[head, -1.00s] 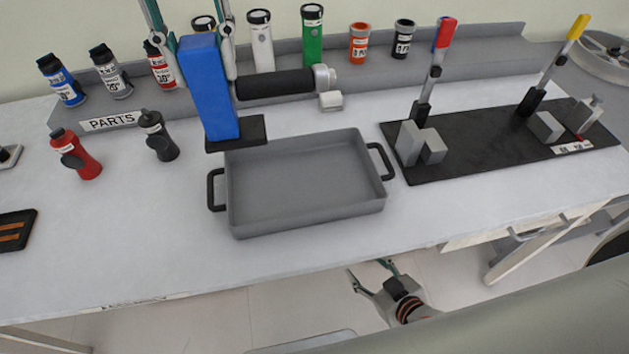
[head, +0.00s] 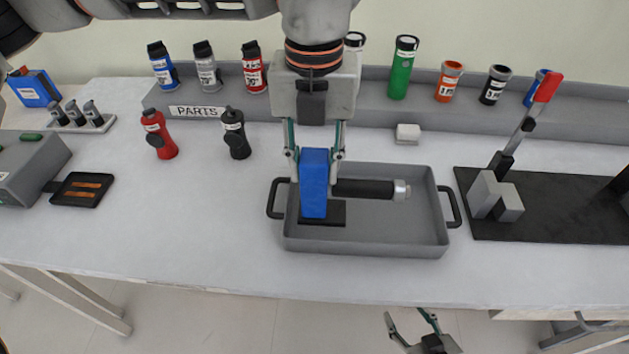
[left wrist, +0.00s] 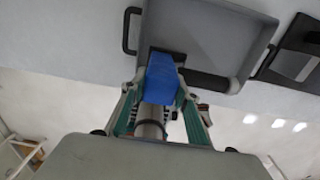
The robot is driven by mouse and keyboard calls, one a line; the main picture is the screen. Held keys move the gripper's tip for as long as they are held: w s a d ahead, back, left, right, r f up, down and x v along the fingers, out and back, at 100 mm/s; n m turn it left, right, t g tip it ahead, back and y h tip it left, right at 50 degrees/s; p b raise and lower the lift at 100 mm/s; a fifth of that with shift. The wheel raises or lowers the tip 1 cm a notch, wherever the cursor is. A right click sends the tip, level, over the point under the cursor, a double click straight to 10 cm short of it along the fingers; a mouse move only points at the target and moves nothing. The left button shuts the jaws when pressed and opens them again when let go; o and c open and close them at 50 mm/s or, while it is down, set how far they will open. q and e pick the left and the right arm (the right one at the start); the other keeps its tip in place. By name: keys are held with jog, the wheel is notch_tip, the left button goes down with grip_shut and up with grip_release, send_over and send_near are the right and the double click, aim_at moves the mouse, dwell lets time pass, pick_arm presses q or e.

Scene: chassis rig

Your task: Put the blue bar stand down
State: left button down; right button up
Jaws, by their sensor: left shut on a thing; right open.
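The blue bar stand (head: 314,190) is a blue upright block on a black base plate, with a black horizontal bar (head: 365,189) and silver end pointing right. My left gripper (head: 315,158) is shut on the top of its blue block from above. In the head view the stand is upright over the left part of the grey tray (head: 400,225); I cannot tell if its base touches the tray floor. The left wrist view shows the blue block (left wrist: 161,80) between the fingers. My right gripper (head: 412,325) is open and empty, low in front of the table edge.
A red bottle (head: 160,135) and a black bottle (head: 236,135) stand left of the tray. A black board (head: 570,210) with a red-handled lever lies to the right. Several bottles and canisters stand along the back shelf.

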aim_at(314, 185)
pick_arm(q)
jog(key=shift+f, duration=2.2)
jog(key=shift+f, duration=0.2)
jog(key=c, duration=1.5)
grip_release()
jog(key=shift+r, duration=0.3)
notch_tip(314, 185, up, 12)
jog(key=shift+f, duration=0.1)
